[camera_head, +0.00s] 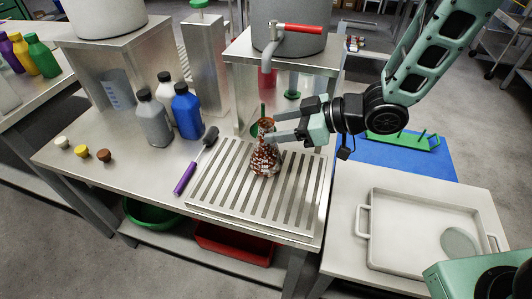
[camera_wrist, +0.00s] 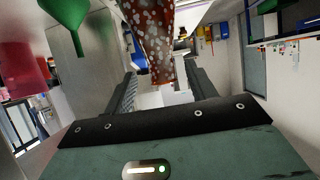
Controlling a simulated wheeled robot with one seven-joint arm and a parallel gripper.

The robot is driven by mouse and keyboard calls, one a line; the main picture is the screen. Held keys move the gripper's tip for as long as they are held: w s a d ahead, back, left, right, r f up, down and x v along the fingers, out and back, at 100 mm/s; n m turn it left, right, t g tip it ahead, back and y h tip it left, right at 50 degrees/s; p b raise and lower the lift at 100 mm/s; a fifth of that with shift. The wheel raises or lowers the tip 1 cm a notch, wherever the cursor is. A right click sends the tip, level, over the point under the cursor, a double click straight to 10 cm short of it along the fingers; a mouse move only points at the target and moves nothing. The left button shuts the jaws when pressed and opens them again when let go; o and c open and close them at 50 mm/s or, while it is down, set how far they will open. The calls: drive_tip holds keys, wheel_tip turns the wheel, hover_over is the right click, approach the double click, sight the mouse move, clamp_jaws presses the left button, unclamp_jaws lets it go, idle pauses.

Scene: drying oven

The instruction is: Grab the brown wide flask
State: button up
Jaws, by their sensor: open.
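The brown wide flask (camera_head: 264,160) stands upright on the slotted metal grate (camera_head: 213,197). It is speckled brown and white, with a narrow neck. My gripper (camera_head: 276,138) comes in from the right at the height of the flask's neck, with its fingers pointing left. In the wrist view, the flask (camera_wrist: 157,38) shows ahead, between the lines of my two open fingers (camera_wrist: 160,78). The fingers are apart and not closed on it. I cannot tell whether either fingertip touches the glass.
A brush with a purple handle (camera_head: 187,177) lies left of the grate. Grey (camera_head: 154,120) and blue (camera_head: 187,111) bottles stand farther left. A metal stand (camera_head: 236,95) with a tank (camera_head: 288,32) and tap rises behind the flask. A white tray (camera_head: 372,262) sits at right.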

sight(259, 128)
drive_tip(key=shift+x, duration=2.75)
drive_tip(key=shift+s+a+r, duration=0.1)
drive_tip(key=shift+r, duration=0.05)
clamp_jaws()
drive_tip(key=shift+r, duration=0.15)
drive_tip(key=shift+r, duration=1.45)
drive_tip(key=s+d, duration=0.3)
drive_tip(key=d, duration=0.5)
drive_tip(key=s+d, duration=0.3)
drive_tip(key=d, duration=0.5)
drive_tip(key=shift+d+r, duration=0.15)
drive_tip(key=shift+d, duration=0.25)
